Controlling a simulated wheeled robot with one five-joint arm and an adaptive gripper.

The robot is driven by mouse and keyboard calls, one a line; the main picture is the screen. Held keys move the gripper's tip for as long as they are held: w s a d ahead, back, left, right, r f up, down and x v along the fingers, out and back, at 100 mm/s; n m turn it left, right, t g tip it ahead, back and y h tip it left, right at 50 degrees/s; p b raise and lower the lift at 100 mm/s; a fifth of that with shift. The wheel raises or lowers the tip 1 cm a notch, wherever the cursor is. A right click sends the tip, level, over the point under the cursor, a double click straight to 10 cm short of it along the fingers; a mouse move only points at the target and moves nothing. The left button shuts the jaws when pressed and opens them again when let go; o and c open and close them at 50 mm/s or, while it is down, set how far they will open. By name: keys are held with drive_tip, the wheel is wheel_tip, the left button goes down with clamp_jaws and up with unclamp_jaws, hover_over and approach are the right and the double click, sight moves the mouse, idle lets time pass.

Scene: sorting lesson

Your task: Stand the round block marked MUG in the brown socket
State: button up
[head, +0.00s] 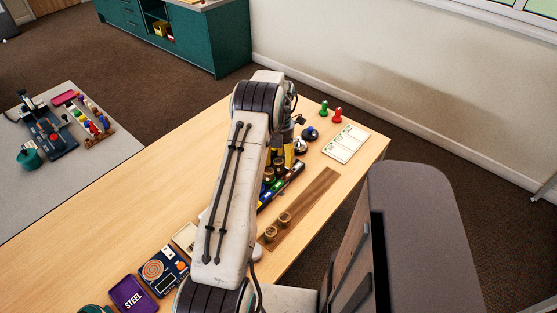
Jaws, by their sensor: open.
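My gripper (283,155) points down over the far part of a dark rack (294,178) with coloured sockets. My own arm hides part of both. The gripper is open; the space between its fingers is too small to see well. Round blocks with brownish tops (279,167) stand at the rack, close under the gripper. Two more round blocks (284,218) stand upright at the near end of a brown strip (318,192). No MUG marking is readable, so I cannot tell which block is it. I cannot make out the brown socket.
A white card (345,144), red pawn (337,115), green pawn (323,108) and blue-topped piece (310,133) are at the table's far end. A purple STEEL tray (128,294) and a boxed dial (163,270) are near left.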

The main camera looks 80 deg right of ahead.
wheel_tip(320, 180, up, 11)
drive_tip(key=d+p, duration=0.1)
drive_tip(key=p, duration=0.6)
drive_tip(key=shift+d, duration=0.2)
